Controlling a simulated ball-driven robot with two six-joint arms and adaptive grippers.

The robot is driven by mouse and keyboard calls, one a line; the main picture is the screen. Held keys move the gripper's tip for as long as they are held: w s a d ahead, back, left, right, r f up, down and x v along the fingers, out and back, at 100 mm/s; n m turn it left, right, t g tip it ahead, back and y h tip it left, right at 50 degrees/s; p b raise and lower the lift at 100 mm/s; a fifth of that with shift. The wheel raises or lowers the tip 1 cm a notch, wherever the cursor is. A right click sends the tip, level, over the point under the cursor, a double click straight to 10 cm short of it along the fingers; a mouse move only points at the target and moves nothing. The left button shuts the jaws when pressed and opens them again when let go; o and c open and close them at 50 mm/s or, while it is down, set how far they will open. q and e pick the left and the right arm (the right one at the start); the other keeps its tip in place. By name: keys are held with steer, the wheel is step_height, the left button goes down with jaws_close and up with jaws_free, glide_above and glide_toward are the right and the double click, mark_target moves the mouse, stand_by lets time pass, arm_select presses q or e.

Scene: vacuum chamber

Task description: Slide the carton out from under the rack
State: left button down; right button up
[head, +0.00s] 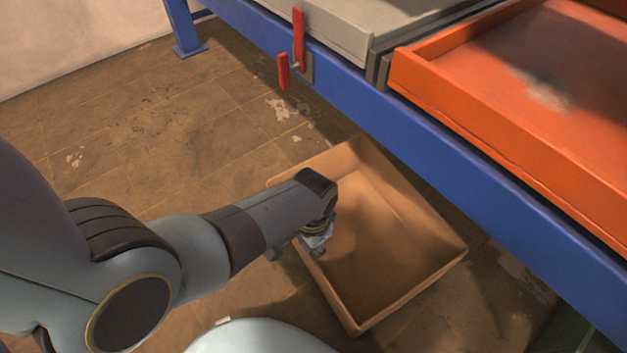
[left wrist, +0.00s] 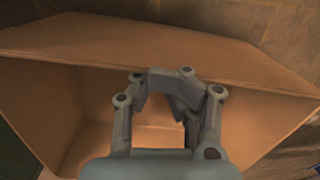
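The carton (head: 405,295) is an open-topped brown box on the floor. My right gripper is not in view.
An orange tray (head: 450,95) and a grey box (head: 340,22) sit on top of the rack. A red handle (head: 298,45) sticks out from the rack's blue beam. The tiled floor (head: 150,130) left of the carton is clear.

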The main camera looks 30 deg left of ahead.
arm_select(q)
steer(key=s+a+p, duration=0.4)
steer(key=s, duration=0.7)
steer(key=shift+s+p, duration=0.2)
steer(key=shift+p, duration=0.15)
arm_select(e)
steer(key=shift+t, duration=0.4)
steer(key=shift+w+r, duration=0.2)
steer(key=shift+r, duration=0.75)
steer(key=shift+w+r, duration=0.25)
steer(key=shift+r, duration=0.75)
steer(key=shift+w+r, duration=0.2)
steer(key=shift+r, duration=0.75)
arm_select(q)
steer(key=shift+a, duration=0.1)
steer(key=shift+s+a+p, duration=0.3)
steer(key=shift+s+p, duration=0.05)
steer(key=shift+s, duration=0.6)
steer(key=shift+s+a+p, duration=0.3)
steer(key=shift+s, duration=0.65)
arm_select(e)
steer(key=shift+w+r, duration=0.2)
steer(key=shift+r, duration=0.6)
arm_select(q)
steer(key=shift+w, duration=0.1)
